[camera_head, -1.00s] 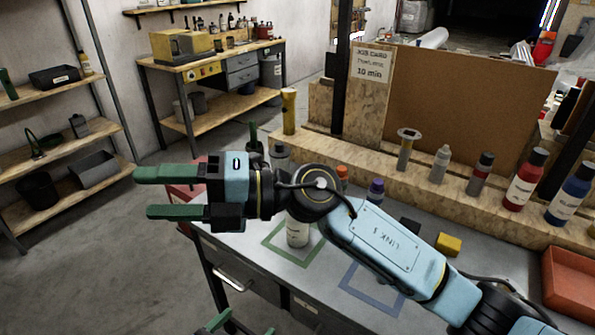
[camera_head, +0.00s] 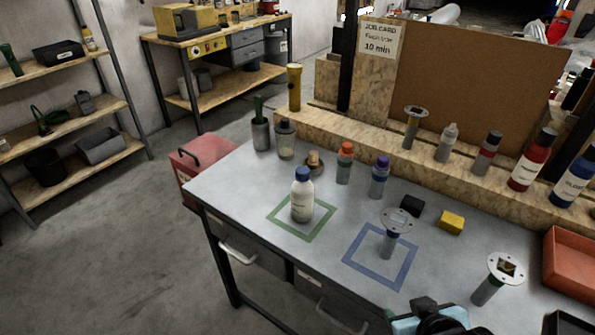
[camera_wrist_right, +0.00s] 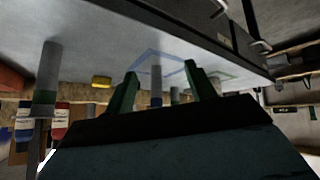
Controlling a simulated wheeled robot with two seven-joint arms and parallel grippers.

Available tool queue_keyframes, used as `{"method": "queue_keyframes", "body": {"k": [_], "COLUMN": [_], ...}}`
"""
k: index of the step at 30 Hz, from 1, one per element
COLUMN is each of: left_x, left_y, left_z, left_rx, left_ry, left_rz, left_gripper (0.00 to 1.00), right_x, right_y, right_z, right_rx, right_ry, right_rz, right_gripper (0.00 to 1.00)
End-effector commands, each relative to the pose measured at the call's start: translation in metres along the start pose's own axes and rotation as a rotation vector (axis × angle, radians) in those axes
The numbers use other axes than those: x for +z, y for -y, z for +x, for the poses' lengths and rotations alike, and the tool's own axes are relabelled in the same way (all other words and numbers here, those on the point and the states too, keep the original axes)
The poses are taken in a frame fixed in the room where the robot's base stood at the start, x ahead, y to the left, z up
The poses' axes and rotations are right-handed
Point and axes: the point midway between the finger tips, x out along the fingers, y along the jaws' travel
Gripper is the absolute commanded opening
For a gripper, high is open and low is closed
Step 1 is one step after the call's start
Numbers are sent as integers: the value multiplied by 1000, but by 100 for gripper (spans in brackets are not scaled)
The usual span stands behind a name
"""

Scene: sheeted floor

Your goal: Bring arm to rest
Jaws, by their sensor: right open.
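My right arm's end (camera_head: 430,318) shows only in part at the bottom edge of the head view, low at the table's front. In the right wrist view, the two green fingers of my right gripper (camera_wrist_right: 161,70) stand apart with nothing gripped between them. Beyond them, apart from the fingers, the workbench appears upside down with the blue square outline (camera_wrist_right: 150,54). My left gripper is not in view. On the grey bench (camera_head: 235,190), a white bottle with a blue cap (camera_head: 302,196) stands upright in the green square outline (camera_head: 277,221).
A post with a round disc top (camera_head: 396,222) stands in the blue outline; a similar one (camera_head: 503,268) stands at front right. A yellow block (camera_head: 451,222), a black block (camera_head: 411,205) and several bottles line the back. A red tray (camera_head: 575,265) is at right.

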Motion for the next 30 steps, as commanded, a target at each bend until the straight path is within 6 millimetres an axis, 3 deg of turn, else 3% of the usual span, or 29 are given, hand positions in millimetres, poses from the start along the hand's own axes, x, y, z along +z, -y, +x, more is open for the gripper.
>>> {"method": "queue_keyframes", "body": {"k": [3,9,14,20,26,30], "left_x": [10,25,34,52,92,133], "left_y": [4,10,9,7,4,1], "left_z": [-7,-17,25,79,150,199], "left_rx": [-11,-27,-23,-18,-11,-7], "left_ry": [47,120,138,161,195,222], "left_rz": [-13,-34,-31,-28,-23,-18], "left_gripper": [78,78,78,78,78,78], "right_x": [48,113,128,160,217,270], "right_y": [-2,-1,5,13,25,34], "right_z": [-15,-48,-8,38,95,131], "right_rx": [-34,-95,-96,-101,-108,-113], "right_ry": [164,406,412,434,467,494], "right_rz": [24,45,41,38,32,26], "right_gripper": [55,55,55,55,55,55]}}
